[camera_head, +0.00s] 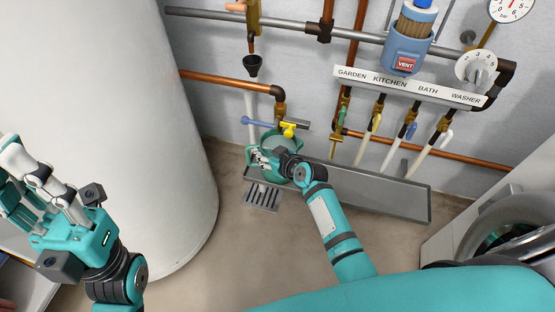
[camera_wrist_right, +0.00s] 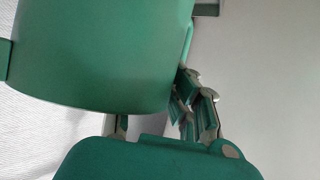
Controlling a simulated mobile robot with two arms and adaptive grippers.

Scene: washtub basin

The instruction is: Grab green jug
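The green jug (camera_head: 291,142) stands in the grey trough below a tap with a yellow handle, against the back wall. In the right wrist view the jug (camera_wrist_right: 100,50) fills the upper left, with its thin handle on its right side. My right gripper (camera_head: 262,157) is at the jug's front left side. In the right wrist view, fingers of it (camera_wrist_right: 197,108) are close beside the jug's lower right; another finger is partly hidden behind the jug. Whether they grip it is unclear. My left gripper (camera_head: 16,180) is far left, open and empty.
The grey trough (camera_head: 385,195) runs right along the wall, with a floor grate (camera_head: 262,197) in front. A black funnel (camera_head: 253,65) and a blue-handled valve (camera_head: 258,122) are near the jug. A white tank (camera_head: 130,110) stands left, a washer (camera_head: 500,225) right. Open floor lies between.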

